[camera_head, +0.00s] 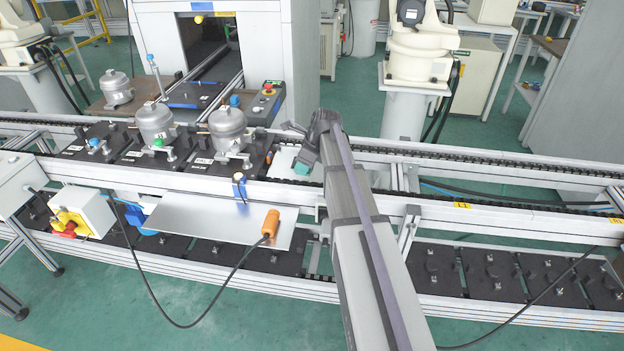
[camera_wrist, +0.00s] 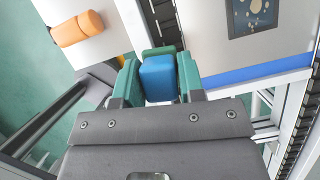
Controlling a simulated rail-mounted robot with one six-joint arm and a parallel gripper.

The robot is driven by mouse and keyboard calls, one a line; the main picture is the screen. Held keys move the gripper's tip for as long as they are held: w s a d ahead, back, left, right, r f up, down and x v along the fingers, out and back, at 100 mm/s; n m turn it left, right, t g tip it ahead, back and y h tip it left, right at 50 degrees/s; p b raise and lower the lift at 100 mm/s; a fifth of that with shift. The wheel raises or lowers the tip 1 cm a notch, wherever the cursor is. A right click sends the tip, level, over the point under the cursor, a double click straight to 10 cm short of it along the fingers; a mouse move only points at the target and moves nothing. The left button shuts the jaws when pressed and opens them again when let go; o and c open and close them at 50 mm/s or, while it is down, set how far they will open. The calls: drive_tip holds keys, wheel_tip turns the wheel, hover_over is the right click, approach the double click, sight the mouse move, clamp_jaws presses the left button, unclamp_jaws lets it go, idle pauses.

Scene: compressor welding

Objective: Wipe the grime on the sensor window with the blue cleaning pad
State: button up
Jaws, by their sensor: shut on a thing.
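My gripper (camera_wrist: 157,80) is shut on the blue cleaning pad (camera_wrist: 158,82), which sits between its green fingers in the wrist view. In the head view my gripper (camera_head: 302,164) hangs over the conveyor right of the compressors, and the pad cannot be made out there. A dark sensor window (camera_wrist: 252,14) with several tan grime spots lies on a pale plate at the top right of the wrist view. The pad is to the left of the window and below it in the picture, apart from it. The window cannot be made out in the head view.
Several silver compressors (camera_head: 229,131) stand on dark pallets to the left. A control box (camera_head: 267,103) with a red button stands behind.

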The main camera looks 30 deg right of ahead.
drive_tip(key=w+d+r+n, duration=0.1)
drive_tip(key=w+d, duration=0.1)
drive_tip(key=w, duration=1.2)
drive_tip(key=shift+d+n+g+p, duration=0.3)
drive_tip(key=shift+d+p, duration=0.05)
